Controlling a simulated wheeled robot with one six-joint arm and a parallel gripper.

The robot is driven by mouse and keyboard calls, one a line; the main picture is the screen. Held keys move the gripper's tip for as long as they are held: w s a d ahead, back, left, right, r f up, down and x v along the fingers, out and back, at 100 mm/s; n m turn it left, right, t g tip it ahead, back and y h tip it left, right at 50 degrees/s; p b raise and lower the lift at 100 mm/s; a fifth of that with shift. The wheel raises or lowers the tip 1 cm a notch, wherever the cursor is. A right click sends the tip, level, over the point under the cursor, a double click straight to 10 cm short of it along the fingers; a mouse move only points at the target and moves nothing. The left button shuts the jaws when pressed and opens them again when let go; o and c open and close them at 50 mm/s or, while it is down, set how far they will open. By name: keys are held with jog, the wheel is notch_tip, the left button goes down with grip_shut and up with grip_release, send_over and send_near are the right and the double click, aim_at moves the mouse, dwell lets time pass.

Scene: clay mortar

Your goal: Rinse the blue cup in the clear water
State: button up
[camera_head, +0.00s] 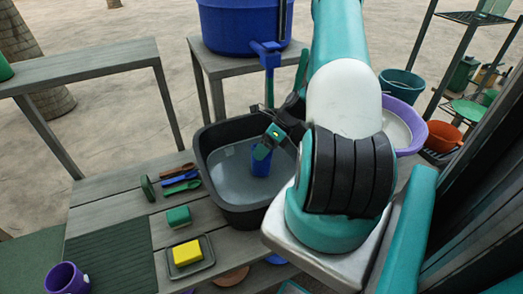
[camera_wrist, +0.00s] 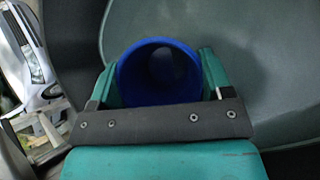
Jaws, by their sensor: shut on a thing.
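The blue cup (camera_head: 260,165) is between the fingers of my gripper (camera_head: 264,150), inside the outline of the black basin (camera_head: 207,165). In the wrist view the blue cup (camera_wrist: 126,76) shows its round mouth, with one teal finger of my gripper (camera_wrist: 160,72) on each side. My gripper is shut on it. The basin holds greyish water (camera_head: 228,172) with a smooth surface. The cup's lower end is at or close to the water; I cannot tell how deep. A purple tub (camera_head: 418,125) with pale liquid stands to the right, partly hidden by my arm.
A blue tank (camera_head: 225,25) with a tap (camera_head: 268,58) stands behind the basin. Left of the basin lie brushes (camera_head: 182,186), a green sponge block (camera_head: 178,216) and a yellow sponge (camera_head: 187,252) on a tray. A purple cup (camera_head: 66,278) is at front left, near a ribbed mat (camera_head: 110,255).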

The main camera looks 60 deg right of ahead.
notch_tip(320, 180, up, 15)
jog(key=p, duration=1.3)
jog(key=shift+f, duration=0.15)
dwell(0.4)
